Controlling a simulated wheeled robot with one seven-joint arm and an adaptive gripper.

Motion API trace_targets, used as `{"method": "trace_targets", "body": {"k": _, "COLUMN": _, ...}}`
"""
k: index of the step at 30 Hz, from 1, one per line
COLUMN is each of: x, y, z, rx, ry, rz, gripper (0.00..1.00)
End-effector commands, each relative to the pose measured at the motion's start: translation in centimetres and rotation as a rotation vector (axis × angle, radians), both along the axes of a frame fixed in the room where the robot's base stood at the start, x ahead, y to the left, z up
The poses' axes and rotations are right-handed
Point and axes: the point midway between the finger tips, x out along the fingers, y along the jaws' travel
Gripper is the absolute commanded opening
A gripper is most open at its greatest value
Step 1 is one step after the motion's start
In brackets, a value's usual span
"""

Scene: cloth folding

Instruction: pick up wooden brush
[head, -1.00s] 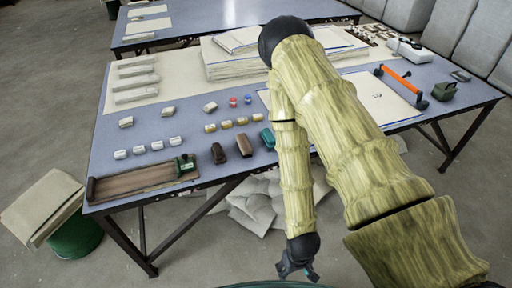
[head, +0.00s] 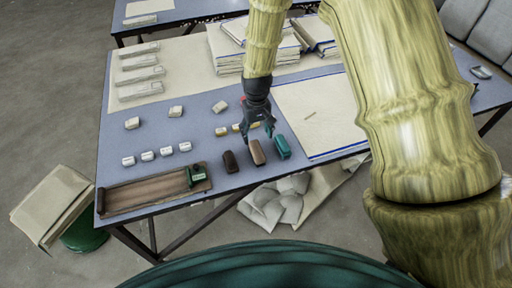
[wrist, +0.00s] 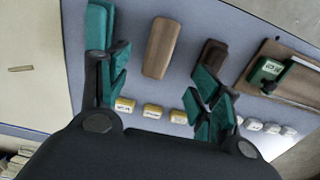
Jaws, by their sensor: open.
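The wooden brush (head: 257,152) is a light brown block with rounded ends, lying on the blue table near its front edge. It lies between a dark brown block (head: 230,162) on its left and a teal block (head: 282,147) on its right. My gripper (head: 258,128) points down just behind and above the brush. In the wrist view my gripper (wrist: 162,68) is open and empty, and the brush (wrist: 160,47) shows between its fingers. The dark block (wrist: 212,52) is partly behind one finger, the teal block (wrist: 100,28) beside the other.
Small yellow-labelled blocks (wrist: 151,111) lie behind the brush, partly hidden by my gripper. White blocks (head: 147,156) and a wooden tray (head: 150,193) with a green item are at the left. A cream sheet (head: 318,113) lies at the right. Paper stacks (head: 228,55) stand farther back.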

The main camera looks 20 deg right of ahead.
Motion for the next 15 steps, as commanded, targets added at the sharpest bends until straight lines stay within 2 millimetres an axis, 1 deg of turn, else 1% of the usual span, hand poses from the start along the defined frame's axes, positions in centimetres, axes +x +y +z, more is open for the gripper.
{"method": "trace_targets", "body": {"k": 2, "x": 0.0, "y": 0.1, "z": -0.5, "rx": 0.000, "ry": 0.002, "rz": 0.002, "gripper": 0.64}}
{"method": "trace_targets", "body": {"k": 12, "x": 0.0, "y": 0.1, "z": -4.2, "rx": 0.000, "ry": 0.002, "rz": 0.002, "gripper": 0.64}}
{"method": "trace_targets", "body": {"k": 15, "x": 0.1, "y": 0.1, "z": -4.8, "rx": 0.000, "ry": 0.000, "rz": 0.001, "gripper": 0.64}}
